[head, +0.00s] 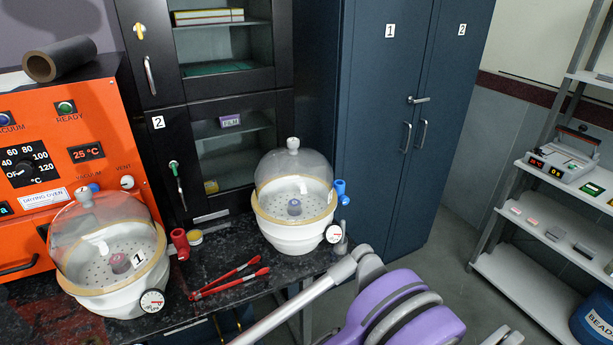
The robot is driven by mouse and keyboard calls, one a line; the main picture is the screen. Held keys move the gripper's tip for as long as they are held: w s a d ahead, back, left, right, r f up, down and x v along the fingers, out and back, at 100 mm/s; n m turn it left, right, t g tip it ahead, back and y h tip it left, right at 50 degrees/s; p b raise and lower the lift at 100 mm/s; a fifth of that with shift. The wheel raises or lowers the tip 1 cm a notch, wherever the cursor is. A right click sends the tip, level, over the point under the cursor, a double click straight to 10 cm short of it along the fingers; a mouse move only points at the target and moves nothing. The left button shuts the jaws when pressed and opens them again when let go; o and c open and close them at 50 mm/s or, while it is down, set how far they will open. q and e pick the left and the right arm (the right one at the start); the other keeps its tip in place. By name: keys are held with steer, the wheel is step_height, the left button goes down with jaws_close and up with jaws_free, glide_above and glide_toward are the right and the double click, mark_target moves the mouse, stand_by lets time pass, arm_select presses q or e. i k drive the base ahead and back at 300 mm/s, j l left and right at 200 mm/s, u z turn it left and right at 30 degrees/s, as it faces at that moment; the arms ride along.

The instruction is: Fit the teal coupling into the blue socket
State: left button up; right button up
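A blue fitting (341,192) sits at the right side of the right-hand glass-domed desiccator (293,235), above its dial gauge; it looks like the blue socket, but its opening is too small to make out. I cannot pick out a separate teal coupling in the head view. Neither of my grippers can be made out; purple and grey links of my own arm fill the lower middle of the picture and hide part of the floor and the bench edge.
On the dark bench (222,262) lie red-handled tongs (229,281). A red fitting (180,243) stands between the two desiccators. A second desiccator (112,255), marked 1, stands before the orange drying oven (80,140). Shelves (535,260) and a blue beads bin (594,325) stand right.

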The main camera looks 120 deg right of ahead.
mark_target(290, 240)
steer(key=k+l+z, duration=0.2)
steer(key=k, duration=0.25)
steer(key=k+l+z, duration=0.2)
steer(key=k, duration=0.25)
steer(key=j+z, duration=0.1)
steer(key=z, duration=3)
